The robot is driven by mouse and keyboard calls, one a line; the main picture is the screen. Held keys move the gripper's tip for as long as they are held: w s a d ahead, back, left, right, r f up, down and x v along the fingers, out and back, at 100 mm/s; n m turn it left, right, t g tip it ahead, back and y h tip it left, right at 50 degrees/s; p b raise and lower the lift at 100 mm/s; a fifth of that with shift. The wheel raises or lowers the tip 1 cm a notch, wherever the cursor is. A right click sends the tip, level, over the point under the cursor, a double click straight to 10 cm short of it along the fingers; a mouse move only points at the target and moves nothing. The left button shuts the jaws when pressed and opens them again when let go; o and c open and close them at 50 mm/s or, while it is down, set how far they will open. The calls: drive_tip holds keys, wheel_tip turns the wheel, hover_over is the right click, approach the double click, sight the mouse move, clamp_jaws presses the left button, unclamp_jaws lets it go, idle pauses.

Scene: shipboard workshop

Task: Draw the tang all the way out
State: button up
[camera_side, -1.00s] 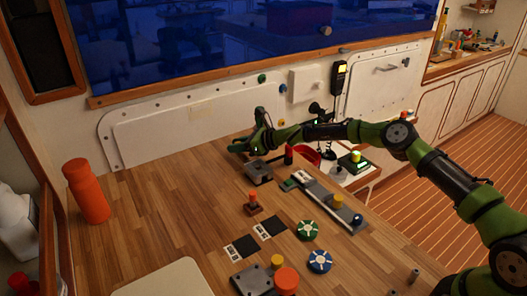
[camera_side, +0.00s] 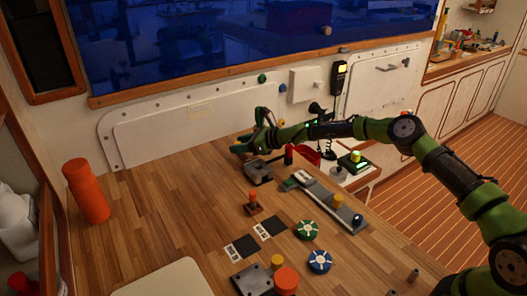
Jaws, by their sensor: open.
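My gripper (camera_side: 243,148) is open at the back of the wooden bench, just behind and left of a dark grey block (camera_side: 258,173). Its fingers are small and dark here, and nothing is clearly between them. A black and red upright handle (camera_side: 289,154) stands right of the grey block.
A red knob on a brown base (camera_side: 252,203), green (camera_side: 307,230) and blue (camera_side: 320,261) wheels, and a grey plate (camera_side: 252,280) sit nearer the front. An orange cylinder (camera_side: 86,191) stands at left. The bench's left middle is clear.

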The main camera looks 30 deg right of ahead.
drive_tip(key=v, duration=0.4)
drive_tip(key=shift+w+r, duration=0.1)
drive_tip(key=shift+r, duration=0.3)
wheel_tip(320, 180, up, 6)
drive_tip(key=shift+a, duration=0.15)
